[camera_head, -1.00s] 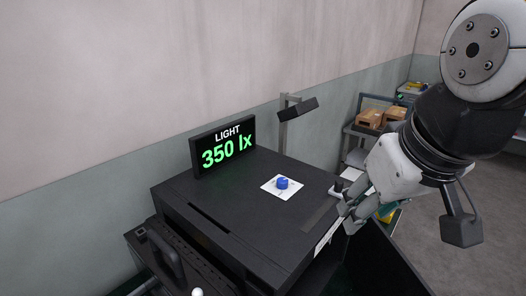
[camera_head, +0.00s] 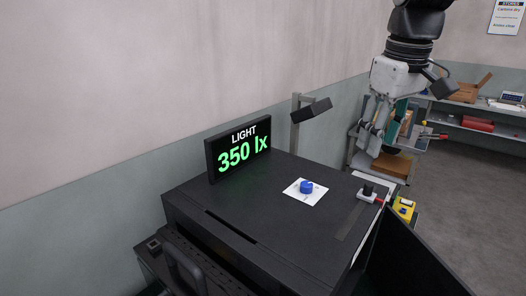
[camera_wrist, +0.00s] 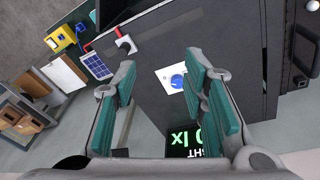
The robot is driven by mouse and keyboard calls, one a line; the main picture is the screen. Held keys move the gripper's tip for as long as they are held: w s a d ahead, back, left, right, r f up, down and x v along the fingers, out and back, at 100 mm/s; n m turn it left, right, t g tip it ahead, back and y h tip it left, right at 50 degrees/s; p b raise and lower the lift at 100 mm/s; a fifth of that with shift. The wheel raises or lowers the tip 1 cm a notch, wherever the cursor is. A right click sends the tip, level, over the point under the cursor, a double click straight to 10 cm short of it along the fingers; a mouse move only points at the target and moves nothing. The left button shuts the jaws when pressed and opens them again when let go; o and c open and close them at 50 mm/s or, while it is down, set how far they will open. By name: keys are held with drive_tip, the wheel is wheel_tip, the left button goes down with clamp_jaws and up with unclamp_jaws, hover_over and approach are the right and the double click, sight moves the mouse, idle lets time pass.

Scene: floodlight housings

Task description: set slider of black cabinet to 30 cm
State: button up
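The black cabinet (camera_head: 290,225) stands in the middle of the head view, and its dark top also shows in the wrist view (camera_wrist: 150,60). A small black knob on a light base with a red tip (camera_head: 368,192) sits at the cabinet's right edge; it may be the slider. It also shows in the wrist view (camera_wrist: 125,44), top left. A dark grey strip (camera_head: 350,220) lies on the top near it. I cannot read any centimetre scale. My gripper (camera_head: 370,143) is raised above and beyond the knob, apart from it. In the wrist view its teal-padded fingers (camera_wrist: 160,75) are open and empty.
A blue dial (camera_head: 306,187) on a white plate sits on the top. A display (camera_head: 238,148) reads LIGHT 350 lx. A lamp post (camera_head: 296,125) rises behind the cabinet. A yellow box (camera_head: 403,208) stands right of it. Shelves (camera_head: 470,125) are at the far right.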

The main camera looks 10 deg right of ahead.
drive_tip(key=n+g+b, duration=0.2)
hover_over(369, 184)
wheel_tip(369, 184, down, 4)
wheel_tip(369, 184, down, 14)
drive_tip(key=shift+r+p, duration=0.1)
drive_tip(key=shift+p, duration=0.65)
clamp_jaws()
